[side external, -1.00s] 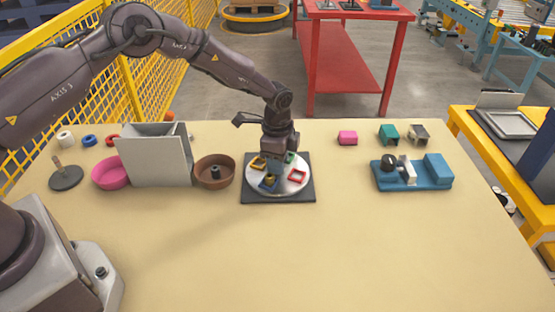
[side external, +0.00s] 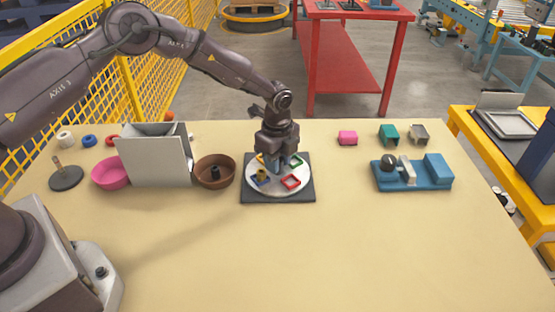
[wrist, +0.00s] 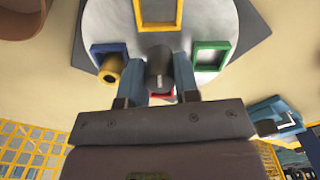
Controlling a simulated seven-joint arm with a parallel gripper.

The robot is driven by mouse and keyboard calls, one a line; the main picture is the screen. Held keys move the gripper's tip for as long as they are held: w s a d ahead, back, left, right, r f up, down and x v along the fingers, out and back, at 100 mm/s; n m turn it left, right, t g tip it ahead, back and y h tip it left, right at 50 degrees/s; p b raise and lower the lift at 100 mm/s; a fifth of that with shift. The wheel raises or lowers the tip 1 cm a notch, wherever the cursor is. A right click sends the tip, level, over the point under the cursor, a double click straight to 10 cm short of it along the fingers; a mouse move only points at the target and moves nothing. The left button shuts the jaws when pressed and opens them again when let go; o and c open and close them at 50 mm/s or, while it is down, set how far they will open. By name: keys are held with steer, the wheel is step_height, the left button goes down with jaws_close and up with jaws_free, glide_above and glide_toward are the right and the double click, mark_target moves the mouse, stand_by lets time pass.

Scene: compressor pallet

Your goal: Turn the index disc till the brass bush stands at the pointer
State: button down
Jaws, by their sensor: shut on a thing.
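The pale round index disc (side external: 278,192) lies on a dark square plate (side external: 306,194) and carries yellow, green, red and blue square frames. The brass bush (side external: 261,174) stands at the blue frame (side external: 260,183), at the disc's front left. In the wrist view the bush (wrist: 110,70) is left of my fingers, by the blue frame (wrist: 97,49). My gripper (side external: 281,166) points down over the disc. In the wrist view my gripper (wrist: 160,68) is shut on a dark central knob (wrist: 159,64), a blue finger on each side. I cannot make out the pointer.
A brown bowl with a peg (side external: 214,183) and a pale upright box (side external: 155,165) stand left of the plate. A blue fixture (side external: 412,180) stands to the right, small coloured blocks behind it. The table front is clear.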

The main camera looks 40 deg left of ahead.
steer(key=shift+r+m, duration=0.1)
steer(key=shift+m, duration=11.6)
